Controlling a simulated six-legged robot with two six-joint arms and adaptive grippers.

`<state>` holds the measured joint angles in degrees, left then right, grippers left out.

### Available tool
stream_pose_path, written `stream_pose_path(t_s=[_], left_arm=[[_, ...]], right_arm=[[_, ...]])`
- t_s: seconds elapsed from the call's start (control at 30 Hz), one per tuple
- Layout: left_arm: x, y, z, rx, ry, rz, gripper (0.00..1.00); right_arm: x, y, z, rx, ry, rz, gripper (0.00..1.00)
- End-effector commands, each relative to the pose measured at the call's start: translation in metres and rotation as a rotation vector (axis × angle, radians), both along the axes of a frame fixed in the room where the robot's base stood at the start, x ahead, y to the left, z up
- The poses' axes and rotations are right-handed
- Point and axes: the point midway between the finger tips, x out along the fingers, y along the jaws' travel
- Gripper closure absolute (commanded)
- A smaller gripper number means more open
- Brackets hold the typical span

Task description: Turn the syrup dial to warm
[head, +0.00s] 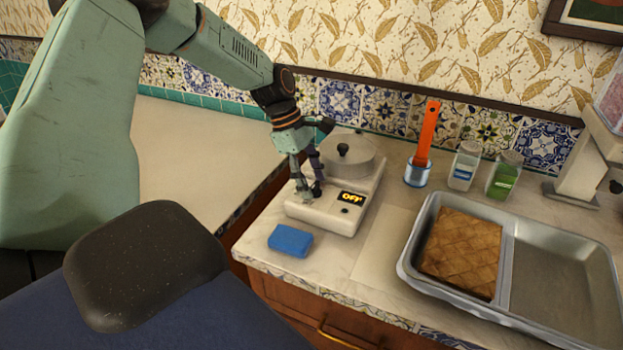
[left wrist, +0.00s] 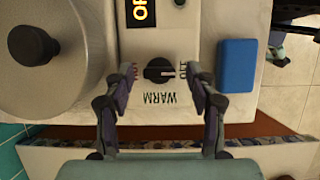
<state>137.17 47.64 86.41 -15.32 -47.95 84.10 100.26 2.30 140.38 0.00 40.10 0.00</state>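The syrup warmer (head: 330,208) is a pale box on the counter with a lidded round pot (head: 347,155) at its back. Its display (head: 352,198) reads OFF in yellow. In the left wrist view the black dial (left wrist: 158,70) has a light pointer mark directed right, towards the OFF label. WARM (left wrist: 160,98) is printed below it and a red label lies to its left. My left gripper (head: 308,194) is down at the warmer. In the left wrist view its fingers (left wrist: 161,76) are open, one on each side of the dial, with visible gaps. My right gripper is out of view.
A blue sponge (head: 290,241) lies in front of the warmer. To the right stand an orange-handled tool in a metal cup (head: 417,172), two jars (head: 464,165) and a metal tray (head: 560,275) with a brown waffle-like slab. A gap separates the left counter (head: 195,160).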

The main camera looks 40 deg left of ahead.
Motion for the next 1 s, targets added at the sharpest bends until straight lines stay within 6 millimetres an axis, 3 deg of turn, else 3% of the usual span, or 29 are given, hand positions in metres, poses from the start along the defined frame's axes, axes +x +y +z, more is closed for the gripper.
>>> stream_pose_path(t_s=[0.6, 1.0], left_arm=[[0.0, 0.0004, -0.0001, 0.0, 0.002, -0.001, 0.97], [0.0001, 0.0012, 0.0001, 0.004, 0.004, -0.082, 0.98]], right_arm=[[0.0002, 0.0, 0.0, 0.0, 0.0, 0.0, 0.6], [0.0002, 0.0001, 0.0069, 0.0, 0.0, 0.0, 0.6]])
